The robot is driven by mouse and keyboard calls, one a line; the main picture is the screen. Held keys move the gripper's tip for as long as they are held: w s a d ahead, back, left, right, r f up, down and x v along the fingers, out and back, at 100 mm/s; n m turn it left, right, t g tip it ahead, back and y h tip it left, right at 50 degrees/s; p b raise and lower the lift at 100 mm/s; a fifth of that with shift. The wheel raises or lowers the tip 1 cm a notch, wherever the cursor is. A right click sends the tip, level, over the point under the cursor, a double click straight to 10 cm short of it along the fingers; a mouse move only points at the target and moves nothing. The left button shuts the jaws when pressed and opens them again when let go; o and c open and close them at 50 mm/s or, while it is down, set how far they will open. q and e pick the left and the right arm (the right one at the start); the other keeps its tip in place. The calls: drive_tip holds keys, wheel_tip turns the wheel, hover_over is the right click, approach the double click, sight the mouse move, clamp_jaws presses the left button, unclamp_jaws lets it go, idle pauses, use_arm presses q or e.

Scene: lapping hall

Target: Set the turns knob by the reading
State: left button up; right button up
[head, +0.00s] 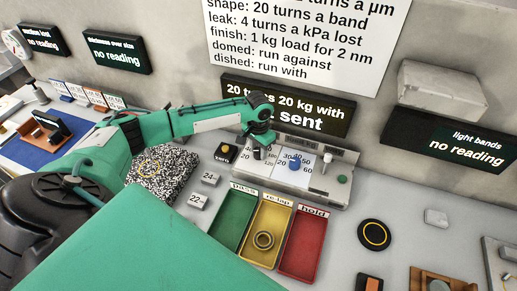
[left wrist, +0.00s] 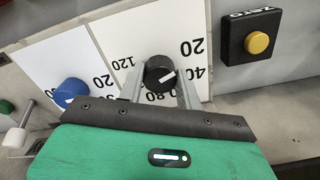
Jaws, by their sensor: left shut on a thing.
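My left gripper (head: 261,143) reaches down to the console (head: 318,187) from the left. In the left wrist view its two fingers (left wrist: 160,88) are closed on the sides of a black knob (left wrist: 159,70) with a white mark. The knob sits on a white dial card (left wrist: 125,45) printed 20, 40, 80 and 120; some figures are hidden. A blue knob (left wrist: 70,91) on its own card stands beside it; it also shows in the head view (head: 295,163). The display (head: 290,106) reads "20 turns 20 kg with" and "sent". My right gripper is not in view.
A yellow button on a black box (left wrist: 257,43) and a white-capped lever (left wrist: 15,137) flank the knobs. Green (head: 234,218), yellow (head: 248,247) and red (head: 303,243) trays stand in front. A speckled block (head: 170,172) lies left. The light bands display (head: 470,140) shows no reading.

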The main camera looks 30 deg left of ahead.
use_arm(q)
drive_tip(key=m+p, duration=0.3)
drive_tip(key=shift+r, duration=0.2)
drive_tip(key=m+p, duration=0.1)
drive_tip(key=m, duration=0.1)
drive_tip(key=shift+m, duration=0.4)
drive_tip(key=m+p, duration=0.1)
drive_tip(key=m, duration=0.1)
drive_tip(key=shift+f+m, duration=0.1)
drive_tip(key=shift+m, duration=0.3)
drive_tip(key=m+p, duration=0.1)
drive_tip(key=m, duration=0.3)
drive_tip(key=shift+w, duration=0.1)
drive_tip(key=m, duration=0.4)
drive_tip(key=shift+m+p, duration=0.3)
drive_tip(key=shift+m, duration=0.3)
drive_tip(key=o, duration=1)
